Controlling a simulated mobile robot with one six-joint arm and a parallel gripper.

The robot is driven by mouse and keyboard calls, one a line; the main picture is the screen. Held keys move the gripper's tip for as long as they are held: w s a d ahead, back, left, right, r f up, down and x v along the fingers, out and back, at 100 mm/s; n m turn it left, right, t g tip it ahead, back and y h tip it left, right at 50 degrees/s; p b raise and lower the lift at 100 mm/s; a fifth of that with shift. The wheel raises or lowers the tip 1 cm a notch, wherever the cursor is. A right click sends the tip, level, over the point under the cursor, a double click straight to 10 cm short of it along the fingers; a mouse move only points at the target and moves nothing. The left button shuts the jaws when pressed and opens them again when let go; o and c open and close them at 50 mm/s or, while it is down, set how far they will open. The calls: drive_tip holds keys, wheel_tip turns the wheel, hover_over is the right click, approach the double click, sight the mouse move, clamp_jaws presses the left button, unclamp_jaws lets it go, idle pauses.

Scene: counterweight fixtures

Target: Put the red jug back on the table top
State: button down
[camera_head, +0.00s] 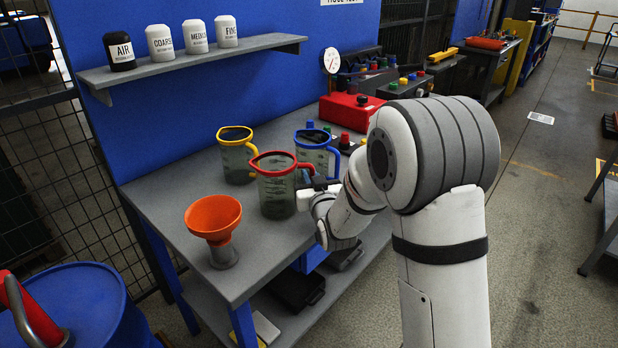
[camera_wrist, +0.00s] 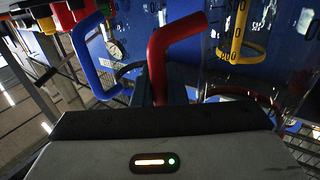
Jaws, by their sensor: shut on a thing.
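The red jug (camera_head: 276,192) is a clear measuring jug with a red rim and red handle. In the head view it is upright over the front part of the grey table top (camera_head: 185,185), between the orange funnel and the blue jug. I cannot tell whether its base touches the table. My gripper (camera_head: 318,184) is at its right side, shut on the red handle. In the wrist view the red handle (camera_wrist: 164,58) runs down between my fingers (camera_wrist: 160,92); the fingertips are dark and partly hidden.
A yellow-rimmed jug (camera_head: 236,158) stands behind, and a blue-rimmed jug (camera_head: 313,152) stands close behind to the right. An orange funnel (camera_head: 214,222) is at front left. A red gauge box (camera_head: 350,110) stands farther back. A shelf (camera_head: 200,59) with canisters hangs above.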

drive_tip(key=shift+f, duration=0.2)
drive_tip(key=c, duration=1.5)
unclamp_jaws()
drive_tip(key=shift+r, duration=0.1)
drive_tip(key=shift+r, duration=0.15)
drive_tip(key=s+d+m+g+h, duration=0.1)
drive_tip(key=s+d+g, duration=0.4)
drive_tip(key=s, duration=0.6)
drive_tip(key=s+d+f+m+g+h+b, duration=0.1)
drive_tip(key=s+d+g, duration=0.4)
drive_tip(key=s, duration=0.7)
drive_tip(key=s+d+f+m+g+h, duration=0.1)
drive_tip(key=s+d+g+h, duration=0.2)
drive_tip(key=s+d+g, duration=0.2)
drive_tip(key=shift+s+d+m+h, duration=0.1)
drive_tip(key=shift+s+d, duration=0.5)
drive_tip(key=shift+s, duration=0.55)
drive_tip(key=shift+s+d+m+h, duration=0.1)
drive_tip(key=shift+s+d, duration=0.55)
drive_tip(key=shift+s, duration=0.55)
drive_tip(key=shift+s+d+m+h, duration=0.1)
drive_tip(key=shift+s+d, duration=0.5)
drive_tip(key=shift+s, duration=0.55)
